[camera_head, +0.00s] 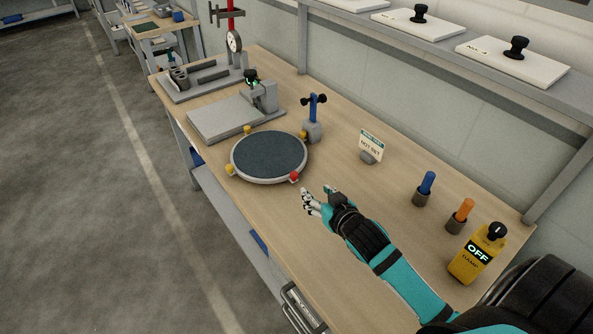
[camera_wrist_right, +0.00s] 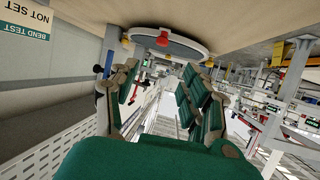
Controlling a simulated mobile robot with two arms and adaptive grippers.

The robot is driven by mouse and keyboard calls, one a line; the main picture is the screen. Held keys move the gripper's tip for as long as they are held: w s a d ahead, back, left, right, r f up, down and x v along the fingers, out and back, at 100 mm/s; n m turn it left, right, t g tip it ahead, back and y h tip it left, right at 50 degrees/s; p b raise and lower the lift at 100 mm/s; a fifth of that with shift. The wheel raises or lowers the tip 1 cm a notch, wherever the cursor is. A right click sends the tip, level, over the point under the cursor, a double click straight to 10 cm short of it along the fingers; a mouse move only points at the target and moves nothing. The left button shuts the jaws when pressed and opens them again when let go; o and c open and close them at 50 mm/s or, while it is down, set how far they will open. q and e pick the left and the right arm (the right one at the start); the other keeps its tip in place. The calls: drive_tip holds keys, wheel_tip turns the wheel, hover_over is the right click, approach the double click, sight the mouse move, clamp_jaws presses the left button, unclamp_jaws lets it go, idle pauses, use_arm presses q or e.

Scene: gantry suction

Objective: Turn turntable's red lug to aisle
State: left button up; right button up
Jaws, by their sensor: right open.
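The turntable (camera_head: 268,156) is a round grey plate with a dark top, on the wooden bench. Its red lug (camera_head: 294,176) is on the rim at the lower right, on the side near my right gripper. Yellow lugs (camera_head: 229,169) sit at other places on the rim. My right gripper (camera_head: 316,194) is open and empty, just to the lower right of the red lug and apart from it. In the right wrist view the red lug (camera_wrist_right: 162,40) shows beyond the spread fingers (camera_wrist_right: 165,90). My left gripper is not in view.
A blue-topped post (camera_head: 313,120) stands behind the turntable, and a "NOT SET" sign (camera_head: 371,145) to its right. A grey press-like fixture (camera_head: 235,115) is beyond it. Blue and orange handles and a yellow "OFF" box (camera_head: 477,255) stand at right. The aisle floor (camera_head: 95,190) lies left.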

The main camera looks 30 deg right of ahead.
approach(295, 174)
drive_tip(key=p+x, duration=0.1)
drive_tip(key=x, duration=0.6)
drive_tip(key=shift+w+a, duration=0.1)
drive_tip(key=shift+w, duration=0.2)
drive_tip(key=shift+w+f, duration=0.35)
drive_tip(key=shift+w, duration=0.35)
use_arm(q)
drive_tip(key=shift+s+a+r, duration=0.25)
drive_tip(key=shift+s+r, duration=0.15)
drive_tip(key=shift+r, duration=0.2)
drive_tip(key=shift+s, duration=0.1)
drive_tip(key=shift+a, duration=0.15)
use_arm(e)
clamp_jaws()
